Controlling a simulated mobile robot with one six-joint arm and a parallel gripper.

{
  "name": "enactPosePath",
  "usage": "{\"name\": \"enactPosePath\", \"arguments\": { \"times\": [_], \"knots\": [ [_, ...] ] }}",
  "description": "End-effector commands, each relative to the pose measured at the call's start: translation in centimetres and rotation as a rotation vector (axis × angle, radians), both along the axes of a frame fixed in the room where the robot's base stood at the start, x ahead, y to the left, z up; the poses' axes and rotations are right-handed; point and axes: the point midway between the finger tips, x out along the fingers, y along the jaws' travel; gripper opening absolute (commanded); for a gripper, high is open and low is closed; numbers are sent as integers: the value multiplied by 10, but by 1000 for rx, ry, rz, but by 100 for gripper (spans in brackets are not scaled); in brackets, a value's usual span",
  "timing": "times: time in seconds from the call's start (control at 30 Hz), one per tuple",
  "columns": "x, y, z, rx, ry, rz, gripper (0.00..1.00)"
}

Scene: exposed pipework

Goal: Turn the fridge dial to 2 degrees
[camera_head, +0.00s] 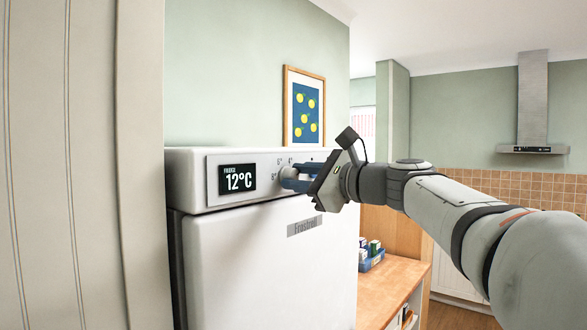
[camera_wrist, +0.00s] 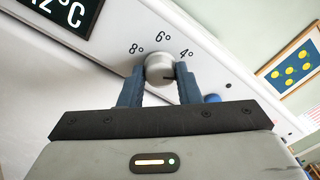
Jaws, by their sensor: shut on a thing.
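The fridge dial (camera_wrist: 157,64) is a round pale knob on the white control panel, with 8°, 6° and 4° printed around it. My gripper (camera_wrist: 160,74) is shut on the dial, one blue finger on each side. A dark mark on the knob points to the right, below the 4°; any number there is hidden by the right finger. In the head view, the dial (camera_head: 287,177) shows just left of my gripper (camera_head: 298,178). The fridge display (camera_head: 237,178) reads 12°C.
The white fridge (camera_head: 255,265) fills the middle left, beside a tall pale panel (camera_head: 75,170). A round blue part (camera_wrist: 212,98) sits right of the dial. A wooden counter (camera_head: 385,290) with a blue tray (camera_head: 372,262) lies to the right. A framed picture (camera_head: 304,108) hangs behind.

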Motion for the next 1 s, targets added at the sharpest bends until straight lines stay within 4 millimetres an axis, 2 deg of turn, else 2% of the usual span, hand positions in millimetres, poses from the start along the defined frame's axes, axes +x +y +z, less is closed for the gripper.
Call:
{"name": "enactPosePath", "arguments": {
  "times": [0.5,1.0],
  "knots": [
    [1,-1,-3,242,324,-3,8],
    [1,0,-5,316,416,-3,8]
  ]
}}
